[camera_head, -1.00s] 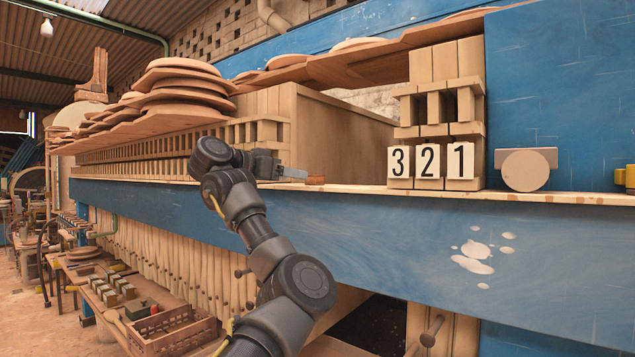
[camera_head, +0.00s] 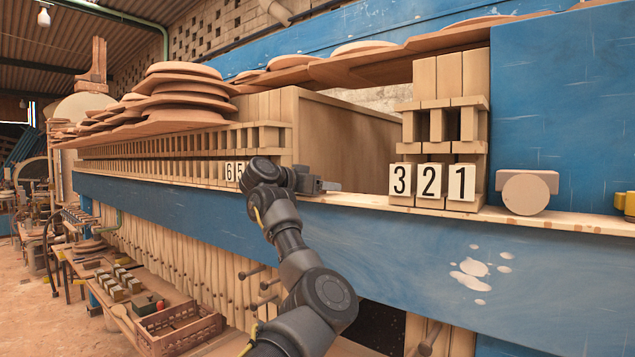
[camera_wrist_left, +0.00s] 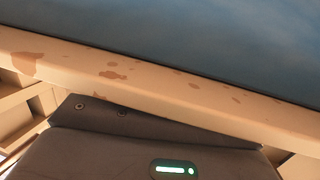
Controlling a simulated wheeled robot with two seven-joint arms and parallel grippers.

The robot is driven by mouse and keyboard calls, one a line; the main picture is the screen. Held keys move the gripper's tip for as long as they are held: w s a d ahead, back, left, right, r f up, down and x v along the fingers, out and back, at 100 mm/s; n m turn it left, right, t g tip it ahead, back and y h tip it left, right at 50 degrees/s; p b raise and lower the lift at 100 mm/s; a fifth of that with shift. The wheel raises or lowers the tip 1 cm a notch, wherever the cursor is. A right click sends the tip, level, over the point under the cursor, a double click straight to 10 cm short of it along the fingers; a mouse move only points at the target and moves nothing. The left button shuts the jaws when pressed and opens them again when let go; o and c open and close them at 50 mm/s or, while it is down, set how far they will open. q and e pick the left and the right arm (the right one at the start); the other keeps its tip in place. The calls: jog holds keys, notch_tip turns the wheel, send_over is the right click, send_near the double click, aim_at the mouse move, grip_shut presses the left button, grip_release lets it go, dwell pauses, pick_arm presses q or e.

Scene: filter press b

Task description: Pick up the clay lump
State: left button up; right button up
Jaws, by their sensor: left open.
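My left gripper (camera_head: 326,186) is at the wooden ledge (camera_head: 365,200), near the open end of the wooden box, left of the number tags. It is open; its fingers are small and hard to make out. I cannot pick out the clay lump now; the gripper covers the spot where a small reddish-brown lump showed earlier. In the left wrist view the dark gripper body (camera_wrist_left: 140,150) fills the bottom, and no lump can be made out there. My right gripper is not in view.
Number tags 3, 2, 1 (camera_head: 431,182) stand right of the gripper, with a round clay-coloured piece (camera_head: 526,192) beyond. The blue beam (camera_head: 400,240) runs below the ledge. Stacked clay discs (camera_head: 180,90) lie above left. In the wrist view, brown stains (camera_wrist_left: 113,75) mark the pale ledge.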

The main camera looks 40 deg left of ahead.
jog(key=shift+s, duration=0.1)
pick_arm(q)
jog(key=c, duration=1.2)
